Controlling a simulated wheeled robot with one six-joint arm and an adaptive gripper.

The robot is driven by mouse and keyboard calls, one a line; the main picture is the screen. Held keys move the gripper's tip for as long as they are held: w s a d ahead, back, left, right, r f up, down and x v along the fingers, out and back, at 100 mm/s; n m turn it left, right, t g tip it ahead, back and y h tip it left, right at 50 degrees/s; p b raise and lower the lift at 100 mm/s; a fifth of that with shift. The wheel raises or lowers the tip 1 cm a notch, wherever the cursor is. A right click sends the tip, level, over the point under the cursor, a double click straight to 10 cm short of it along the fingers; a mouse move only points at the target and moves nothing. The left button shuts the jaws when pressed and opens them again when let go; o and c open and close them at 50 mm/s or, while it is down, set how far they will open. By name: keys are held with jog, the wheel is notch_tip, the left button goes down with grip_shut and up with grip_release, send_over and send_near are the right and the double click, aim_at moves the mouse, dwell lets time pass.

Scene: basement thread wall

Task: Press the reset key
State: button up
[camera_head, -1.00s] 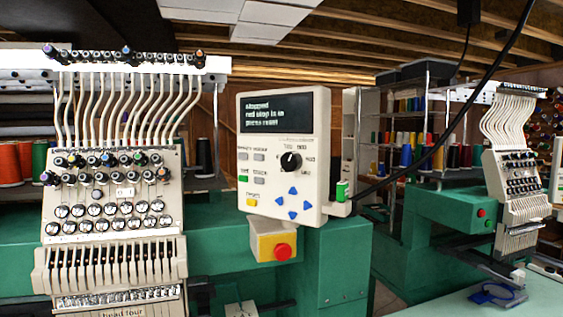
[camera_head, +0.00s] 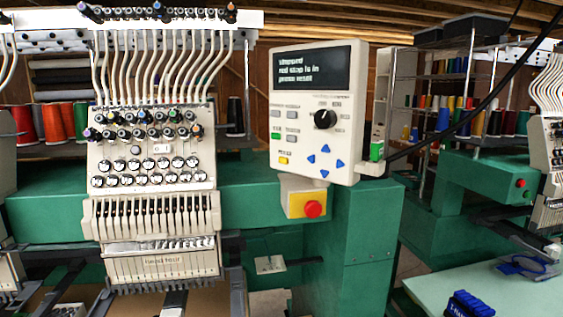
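The reset key is a small yellow key (camera_head: 284,160) at the lower left of the white control panel (camera_head: 345,135); a tiny label sits above it. The panel's dark display (camera_head: 312,75) shows white text that seems to read "stopped", "red stop is in" and a last line about reset. Below the panel, a red round stop button (camera_head: 313,209) sits on a yellow box (camera_head: 296,199). My gripper is not in view.
A black dial (camera_head: 325,118), blue arrow keys (camera_head: 325,148) and a green key (camera_head: 276,136) share the panel. An embroidery head (camera_head: 150,180) stands left. A black cable (camera_head: 460,118) crosses right. A pale table (camera_head: 505,280) bears blue items.

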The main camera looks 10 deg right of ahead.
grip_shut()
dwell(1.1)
